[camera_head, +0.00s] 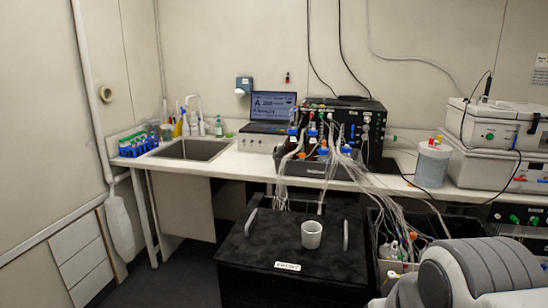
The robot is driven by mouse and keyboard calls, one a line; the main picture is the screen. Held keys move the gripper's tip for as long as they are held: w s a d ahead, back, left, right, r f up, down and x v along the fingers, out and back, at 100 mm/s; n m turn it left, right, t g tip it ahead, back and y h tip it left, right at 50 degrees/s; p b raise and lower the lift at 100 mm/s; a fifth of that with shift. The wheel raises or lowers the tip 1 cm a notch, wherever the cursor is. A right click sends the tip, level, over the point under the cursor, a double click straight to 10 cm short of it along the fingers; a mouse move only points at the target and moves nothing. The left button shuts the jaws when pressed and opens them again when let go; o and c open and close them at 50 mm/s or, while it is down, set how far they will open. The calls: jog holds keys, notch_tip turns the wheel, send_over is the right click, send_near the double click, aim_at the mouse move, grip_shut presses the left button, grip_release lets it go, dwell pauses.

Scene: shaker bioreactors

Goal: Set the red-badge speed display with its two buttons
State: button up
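I cannot make out a speed display with a red badge and two buttons; any such detail is too small here. Two white boxy units stand at the right, the upper one (500,122) on the lower one (500,165). The upper one has a green mark on its front. The lower one has a small reddish mark on its front. A dark panel (515,214) with green knobs sits below them at the right edge. My gripper is not in view; only a grey and white rounded part of my arm shows at the lower right.
A black cabinet (280,258) with a pale cup (312,234) on top stands in front of the bench (232,162). Dark floor is free at the left.

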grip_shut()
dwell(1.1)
